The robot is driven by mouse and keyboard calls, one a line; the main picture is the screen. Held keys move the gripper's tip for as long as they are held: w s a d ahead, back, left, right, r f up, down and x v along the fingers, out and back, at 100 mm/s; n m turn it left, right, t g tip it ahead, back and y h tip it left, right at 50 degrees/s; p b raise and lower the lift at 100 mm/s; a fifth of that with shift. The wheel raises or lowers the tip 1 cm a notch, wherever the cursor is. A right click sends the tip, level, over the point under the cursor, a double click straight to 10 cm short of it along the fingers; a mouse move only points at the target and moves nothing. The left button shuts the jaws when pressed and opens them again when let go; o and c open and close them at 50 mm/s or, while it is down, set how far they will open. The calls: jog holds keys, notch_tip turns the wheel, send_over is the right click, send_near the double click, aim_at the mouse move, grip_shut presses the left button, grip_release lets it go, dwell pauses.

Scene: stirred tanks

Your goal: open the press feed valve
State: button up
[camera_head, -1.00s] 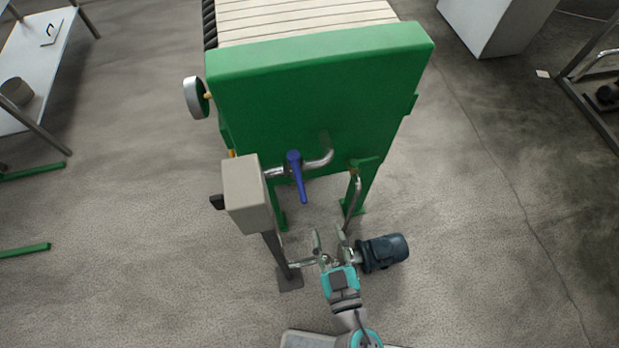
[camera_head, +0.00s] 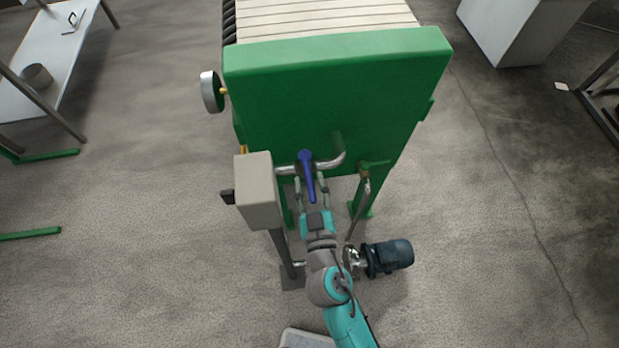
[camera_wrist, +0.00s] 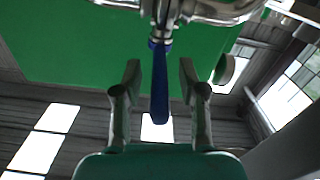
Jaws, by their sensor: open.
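The press feed valve has a blue lever handle (camera_head: 308,178) on a bent metal pipe (camera_head: 335,160) at the front of the green press (camera_head: 335,95). The lever hangs down, across the pipe. My gripper (camera_head: 311,182) is open at the lever, with one finger on each side of it. In the wrist view the blue lever (camera_wrist: 160,85) lies between the two spread fingertips (camera_wrist: 158,72), with a gap visible on both sides.
A grey box (camera_head: 258,190) on a post stands just left of the lever. A dark motor pump (camera_head: 388,256) sits on the floor at right. A gauge (camera_head: 211,91) sticks out from the press's left side. A second pipe (camera_head: 360,200) runs down right of the lever.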

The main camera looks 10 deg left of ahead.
jog(key=shift+w+a, duration=0.25)
jog(key=shift+w, duration=0.4)
grip_shut()
jog(key=shift+s+a+f+m+h, duration=0.2)
jog(key=shift+a+m+h, duration=0.15)
jog(key=shift+h, duration=0.25)
jog(key=shift+a+m+t+h, duration=0.1)
jog(key=shift+m+t+h, duration=0.3)
jog(key=shift+h, duration=0.2)
jog(key=shift+r, duration=0.1)
